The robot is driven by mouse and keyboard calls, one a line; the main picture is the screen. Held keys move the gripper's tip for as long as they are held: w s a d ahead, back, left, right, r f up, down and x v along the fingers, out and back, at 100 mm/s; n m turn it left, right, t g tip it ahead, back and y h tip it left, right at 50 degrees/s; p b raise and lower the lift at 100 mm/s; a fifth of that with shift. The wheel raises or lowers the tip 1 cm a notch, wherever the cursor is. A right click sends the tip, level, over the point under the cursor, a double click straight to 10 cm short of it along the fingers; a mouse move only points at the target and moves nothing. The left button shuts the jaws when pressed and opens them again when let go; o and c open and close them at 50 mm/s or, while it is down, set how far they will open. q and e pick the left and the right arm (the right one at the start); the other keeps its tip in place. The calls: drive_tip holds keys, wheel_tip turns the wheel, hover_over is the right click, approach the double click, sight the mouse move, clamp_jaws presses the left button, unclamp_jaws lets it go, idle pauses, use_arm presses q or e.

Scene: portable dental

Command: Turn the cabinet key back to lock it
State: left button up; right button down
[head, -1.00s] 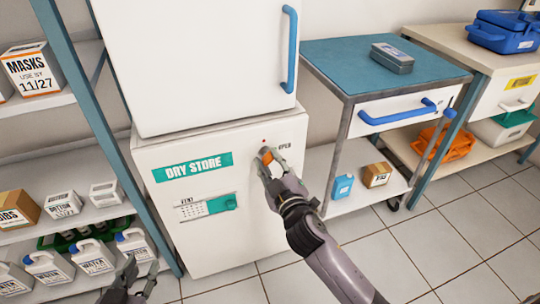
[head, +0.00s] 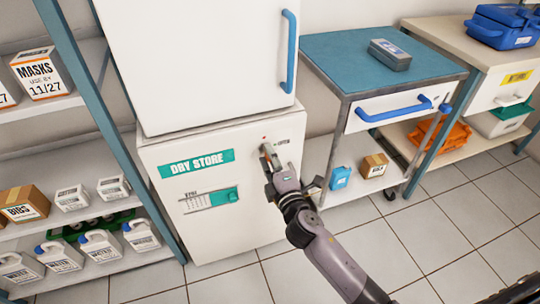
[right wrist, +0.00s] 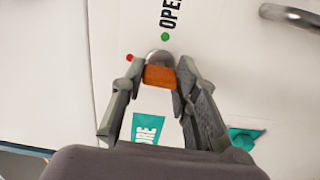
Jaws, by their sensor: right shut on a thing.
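The white DRY STORE cabinet (head: 215,225) stands at the centre of the head view. Its key has an orange head (right wrist: 159,76), seen in the right wrist view in front of a round metal lock (right wrist: 158,58). A red dot (right wrist: 129,58) and a green dot (right wrist: 165,37) beside the word OPEN lie around the lock. My right gripper (right wrist: 158,78) is shut on the orange key head, one finger on each side. In the head view my right gripper (head: 267,152) is at the cabinet's upper right and hides most of the key. My left gripper is not in view.
A white upper unit with a blue handle (head: 289,52) sits above the cabinet. A shelf rack with a blue post (head: 100,120) stands at left. A blue-topped cart (head: 350,60) with a blue drawer handle (head: 395,110) stands at right. The tiled floor in front is clear.

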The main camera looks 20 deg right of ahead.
drive_tip(key=shift+n, duration=0.4)
drive_tip(key=c, duration=1.2)
unclamp_jaws()
drive_tip(key=shift+c, duration=0.2)
drive_tip(key=s, duration=1.2)
drive_tip(key=shift+d, duration=0.15)
